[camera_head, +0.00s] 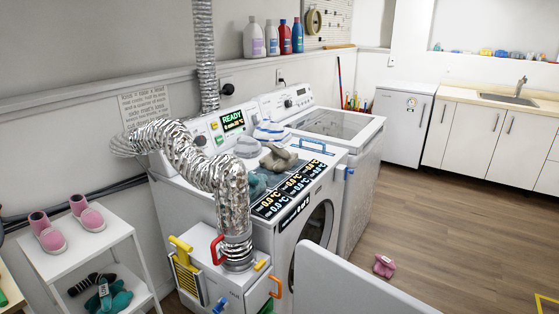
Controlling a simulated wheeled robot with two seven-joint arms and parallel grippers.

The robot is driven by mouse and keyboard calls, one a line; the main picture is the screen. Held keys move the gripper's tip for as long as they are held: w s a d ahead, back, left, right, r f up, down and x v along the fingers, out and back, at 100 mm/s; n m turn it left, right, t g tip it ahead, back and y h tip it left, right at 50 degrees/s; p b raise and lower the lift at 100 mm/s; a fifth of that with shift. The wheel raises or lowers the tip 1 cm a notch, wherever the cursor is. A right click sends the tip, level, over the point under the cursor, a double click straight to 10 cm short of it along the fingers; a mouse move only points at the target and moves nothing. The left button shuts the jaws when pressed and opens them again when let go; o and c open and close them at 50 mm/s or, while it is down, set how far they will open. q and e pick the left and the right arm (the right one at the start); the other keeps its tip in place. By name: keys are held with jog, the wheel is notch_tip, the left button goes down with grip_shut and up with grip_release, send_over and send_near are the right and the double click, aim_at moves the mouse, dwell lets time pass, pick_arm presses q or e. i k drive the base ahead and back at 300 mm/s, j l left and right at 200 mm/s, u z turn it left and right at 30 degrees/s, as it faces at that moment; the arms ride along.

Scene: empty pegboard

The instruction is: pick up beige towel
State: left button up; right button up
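A crumpled beige towel (279,157) lies on top of the front washing machine (328,178), near the middle of the picture. A blue-and-white striped cloth (270,131) sits just behind it, and a grey cloth (247,147) lies to its left. Teal cloth (257,182) lies in front of it, partly hidden by the silver duct. Neither of my grippers is in view.
A silver flexible duct (231,195) rises from a white box (205,275) in front of the washer's left side. A second white machine (357,150) stands behind. A pink item (384,266) lies on the otherwise open wooden floor at right. A white shelf (75,258) holds pink shoes.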

aim_at(278, 160)
jog(key=z, duration=0.45)
jog(key=l+z, duration=0.25)
jog(key=l, duration=0.15)
jog(key=i+l+z, duration=0.15)
jog(key=l+z, duration=0.15)
jog(key=i+l+z, duration=0.1)
jog(key=l+z, duration=0.15)
jog(key=l, duration=0.15)
jog(key=i+l+z, duration=0.55)
jog(key=i+l, duration=0.15)
jog(key=i+l+z, duration=0.25)
jog(key=i+l, duration=0.2)
jog(key=i+u, duration=0.8)
jog(key=i+l+u, duration=0.2)
jog(key=i+u, duration=0.2)
jog(key=i+j+u, duration=0.15)
jog(key=u, duration=0.3)
jog(key=i+u, duration=0.45)
jog(key=i+j+u, duration=0.1)
jog(key=u, duration=0.3)
jog(key=i+l+u, duration=0.1)
jog(key=i+u, duration=0.2)
jog(key=u, duration=0.15)
jog(key=i+l+u, duration=0.2)
jog(key=u, duration=0.25)
jog(key=i+l+u, duration=0.2)
jog(key=u, duration=0.25)
